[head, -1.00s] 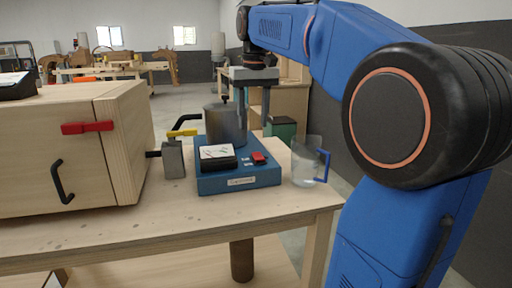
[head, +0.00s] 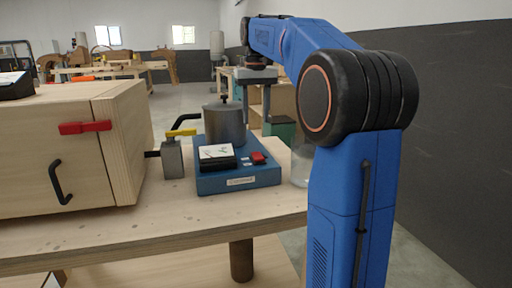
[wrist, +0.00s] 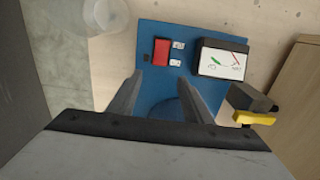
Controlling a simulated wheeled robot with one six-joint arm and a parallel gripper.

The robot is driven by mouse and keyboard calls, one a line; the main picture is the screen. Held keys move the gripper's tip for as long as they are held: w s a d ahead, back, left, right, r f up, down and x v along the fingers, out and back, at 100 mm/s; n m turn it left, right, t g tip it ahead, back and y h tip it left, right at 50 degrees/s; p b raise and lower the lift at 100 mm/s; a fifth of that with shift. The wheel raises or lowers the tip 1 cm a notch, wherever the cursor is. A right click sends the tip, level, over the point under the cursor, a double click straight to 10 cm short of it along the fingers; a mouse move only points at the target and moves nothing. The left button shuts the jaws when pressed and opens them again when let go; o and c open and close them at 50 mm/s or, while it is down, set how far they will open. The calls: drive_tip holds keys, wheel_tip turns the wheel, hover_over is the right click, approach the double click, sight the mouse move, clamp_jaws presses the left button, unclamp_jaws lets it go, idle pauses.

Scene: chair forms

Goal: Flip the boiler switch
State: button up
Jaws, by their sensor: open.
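The boiler has a blue base (head: 240,182) on the wooden table, with a grey metal pot (head: 224,124) at its back. A red switch (head: 258,158) sits on the base beside a gauge (head: 217,156) with a white face. The wrist view also shows the red switch (wrist: 161,52), the gauge (wrist: 221,61) and the base (wrist: 150,32). My gripper (head: 257,122) is open, fingers pointing down, behind and right of the pot in the head view. In the wrist view its empty fingertips (wrist: 161,79) lie just below the switch; I see no contact.
A grey valve block (head: 172,160) with a yellow handle (head: 181,132) stands left of the base. A wooden box (head: 50,155) with a red latch and black handle fills the table's left. A clear jug (head: 299,168) stands right of the base, partly hidden by my arm.

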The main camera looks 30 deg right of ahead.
sight(256, 153)
wheel_tip(256, 153, down, 12)
drive_tip(key=shift+r, duration=0.25)
idle(0.3)
